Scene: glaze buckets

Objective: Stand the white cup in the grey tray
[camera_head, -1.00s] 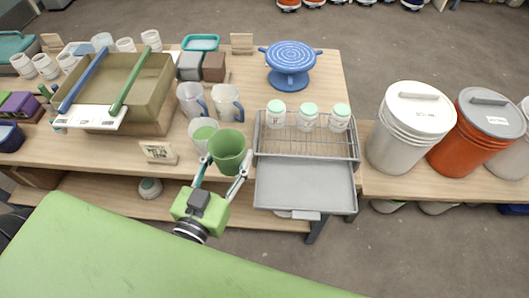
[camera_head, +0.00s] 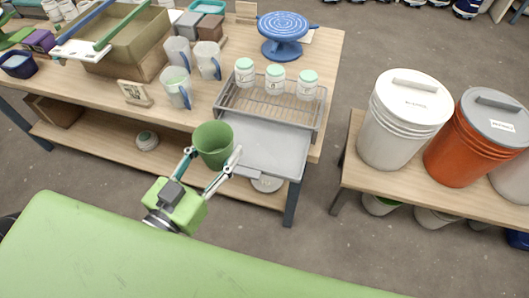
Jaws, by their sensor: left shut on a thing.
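My left gripper (camera_head: 214,153) is shut on a green cup (camera_head: 213,139), one finger on each side. The cup is upright near the table's front edge, beside the left side of the grey tray (camera_head: 262,150) and overlapping it in the picture. I cannot tell its height. The tray is empty in front, with a wire rack (camera_head: 285,107) behind it. Small white cups (camera_head: 67,9) show at the upper left, cut by the picture's edge. Several pale mugs include one (camera_head: 177,90) behind the green cup; which is the white cup is unclear. My right gripper is not in view.
Three white jars with mint lids (camera_head: 275,78) stand on the rack. A blue turntable (camera_head: 282,32) is behind it. A small framed card (camera_head: 135,94) stands left of the mugs. White (camera_head: 402,120) and orange (camera_head: 465,145) buckets stand on a separate bench at right.

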